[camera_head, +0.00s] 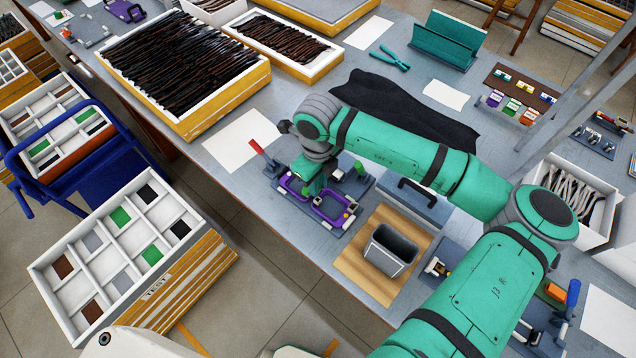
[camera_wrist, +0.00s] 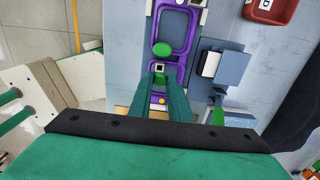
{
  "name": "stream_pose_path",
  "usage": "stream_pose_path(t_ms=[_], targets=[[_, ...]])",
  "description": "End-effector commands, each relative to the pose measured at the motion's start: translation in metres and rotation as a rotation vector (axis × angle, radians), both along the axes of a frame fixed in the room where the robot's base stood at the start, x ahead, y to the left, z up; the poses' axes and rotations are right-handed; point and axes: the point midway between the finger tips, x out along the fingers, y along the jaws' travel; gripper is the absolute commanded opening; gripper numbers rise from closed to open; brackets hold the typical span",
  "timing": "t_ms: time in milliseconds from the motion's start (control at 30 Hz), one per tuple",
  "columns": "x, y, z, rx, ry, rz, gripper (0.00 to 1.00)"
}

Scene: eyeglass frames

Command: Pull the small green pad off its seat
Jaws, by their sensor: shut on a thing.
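In the wrist view, the purple eyeglass frame (camera_wrist: 185,22) lies on the blue-grey fixture, and one of its rims runs under my gripper. My gripper (camera_wrist: 159,79) is over the middle of the frame, its two green fingers close together. A small bright green pad (camera_wrist: 160,80) shows between the fingertips, and the gripper is shut on it. Whether the pad still touches its seat is hidden by the fingers. A larger green oval piece (camera_wrist: 162,49) lies just beyond the fingertips. In the head view, my gripper (camera_head: 312,188) reaches down between the two purple rims (camera_head: 330,220).
A grey bin (camera_head: 389,248) stands on a wooden board right of the fixture. A red-handled clamp (camera_head: 265,155) is at its left. A green knob (camera_wrist: 217,115) stands right of my fingers. A dark cloth (camera_head: 400,105) and a white sheet (camera_head: 240,138) lie nearby.

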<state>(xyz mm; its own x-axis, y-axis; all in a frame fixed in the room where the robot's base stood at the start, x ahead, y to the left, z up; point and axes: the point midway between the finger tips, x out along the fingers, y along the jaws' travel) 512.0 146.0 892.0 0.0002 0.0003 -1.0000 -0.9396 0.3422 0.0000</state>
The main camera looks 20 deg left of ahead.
Motion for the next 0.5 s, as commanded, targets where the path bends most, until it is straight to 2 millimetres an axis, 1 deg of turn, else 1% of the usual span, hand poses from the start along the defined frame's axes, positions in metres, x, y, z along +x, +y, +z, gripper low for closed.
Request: stream_pose_path(t_ms=[500], targets=[[0.000, 0.000, 0.027, -0.001, -0.002, 0.000, 0.00]])
